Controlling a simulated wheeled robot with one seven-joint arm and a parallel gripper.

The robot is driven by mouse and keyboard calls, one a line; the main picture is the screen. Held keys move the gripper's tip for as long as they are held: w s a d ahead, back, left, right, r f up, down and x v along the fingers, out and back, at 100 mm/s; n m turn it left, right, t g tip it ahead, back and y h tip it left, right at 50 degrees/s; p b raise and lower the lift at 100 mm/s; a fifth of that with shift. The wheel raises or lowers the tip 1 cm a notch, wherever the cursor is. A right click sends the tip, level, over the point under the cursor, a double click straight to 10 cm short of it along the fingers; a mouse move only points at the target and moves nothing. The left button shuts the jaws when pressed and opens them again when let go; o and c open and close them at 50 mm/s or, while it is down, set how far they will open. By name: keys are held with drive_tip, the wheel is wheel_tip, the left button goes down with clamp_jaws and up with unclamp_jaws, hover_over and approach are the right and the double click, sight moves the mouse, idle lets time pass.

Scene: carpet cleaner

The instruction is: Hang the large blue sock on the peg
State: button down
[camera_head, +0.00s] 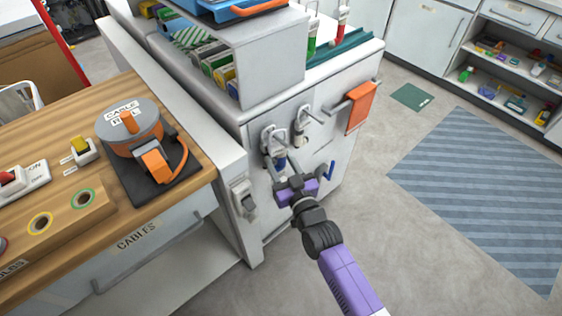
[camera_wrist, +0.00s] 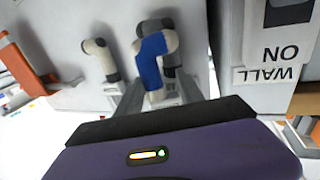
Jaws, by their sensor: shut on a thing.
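My gripper (camera_head: 281,170) is at the side of the white cabinet, in front of the left peg (camera_head: 268,134). The sock also shows as a small blue patch in the head view (camera_head: 280,162). It is close to the left peg and overlaps it in the wrist view. I cannot tell whether it touches or loops over that peg. A pale and dark item (camera_wrist: 99,58) hangs on the neighbouring peg (camera_head: 305,111).
An orange cloth (camera_head: 361,107) hangs on a bar to the right. A blue handle (camera_head: 326,171) and a grey wall switch (camera_head: 243,198) are close by. A wooden counter (camera_head: 190,181) with a cable reel (camera_head: 133,127) is at left. The floor at right is open, with a striped rug (camera_head: 480,190).

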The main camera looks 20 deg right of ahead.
drive_tip(key=shift+f, duration=0.1)
drive_tip(key=shift+w+f+b, duration=0.1)
drive_tip(key=shift+f+b, duration=0.5)
drive_tip(key=shift+b, duration=0.1)
drive_tip(key=shift+f, duration=0.2)
idle(0.6)
drive_tip(key=c, duration=1.1)
unclamp_jaws()
drive_tip(key=shift+c, duration=0.2)
drive_tip(key=shift+o, duration=0.2)
drive_tip(key=shift+o, duration=0.5)
drive_tip(key=o, duration=0.6)
